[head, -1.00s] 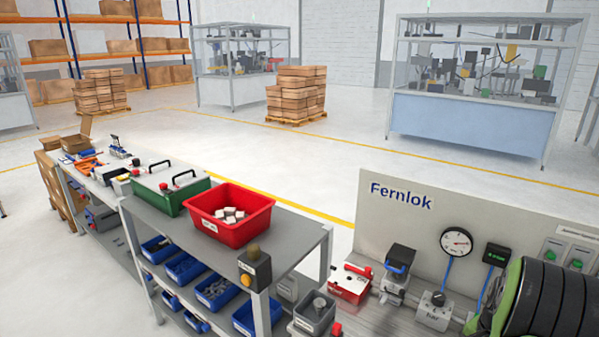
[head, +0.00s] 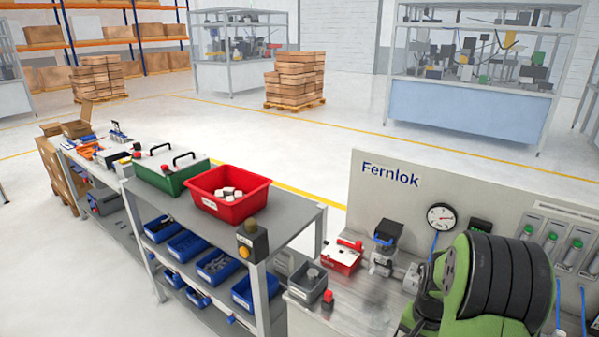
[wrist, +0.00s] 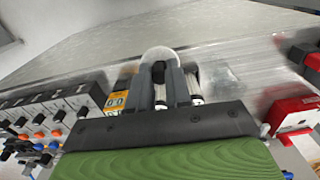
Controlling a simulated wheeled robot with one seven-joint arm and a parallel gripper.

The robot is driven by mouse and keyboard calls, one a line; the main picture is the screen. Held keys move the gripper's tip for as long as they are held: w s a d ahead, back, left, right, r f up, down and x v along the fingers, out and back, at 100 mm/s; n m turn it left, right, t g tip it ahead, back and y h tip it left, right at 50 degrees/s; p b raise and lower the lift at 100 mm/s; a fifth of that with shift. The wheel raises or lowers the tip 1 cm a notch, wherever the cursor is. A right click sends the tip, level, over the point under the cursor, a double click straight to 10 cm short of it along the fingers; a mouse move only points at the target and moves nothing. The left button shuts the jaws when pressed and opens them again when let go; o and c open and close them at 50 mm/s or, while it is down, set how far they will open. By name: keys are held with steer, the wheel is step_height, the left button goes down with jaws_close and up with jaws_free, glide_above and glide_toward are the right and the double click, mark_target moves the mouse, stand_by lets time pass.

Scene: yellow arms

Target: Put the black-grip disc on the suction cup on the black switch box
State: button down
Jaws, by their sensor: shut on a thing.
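In the wrist view, my gripper (wrist: 160,88) is shut on the black grip (wrist: 158,72) of a pale round disc (wrist: 160,54). The disc lies just beyond the fingertips, and the fingers hide part of it. In the head view my green and black arm fills the lower right, and the gripper and disc cannot be made out there. A black switch box (head: 257,243) with a yellow front is at the near corner of the grey shelf unit. A dull rounded piece (head: 250,225), which looks like the suction cup, sits on its top, apart from my arm.
A red bin (head: 228,205) of white pieces and a green case (head: 172,176) stand on the shelf. On the bench are a grey box (head: 307,285), a red and white box (head: 343,257) and a gauge (head: 441,217) on the Fernlok panel. The wrist view shows knobbed modules (wrist: 50,108) at left.

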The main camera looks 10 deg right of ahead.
steer(key=w+a+f+n, duration=0.1)
steer(key=w+a+n, duration=0.4)
steer(key=a, duration=0.5)
steer(key=w+a+f+n, duration=0.2)
steer(key=w+a+n, duration=0.3)
steer(key=a, duration=0.5)
steer(key=shift+a, duration=0.3)
steer(key=shift+w, duration=0.1)
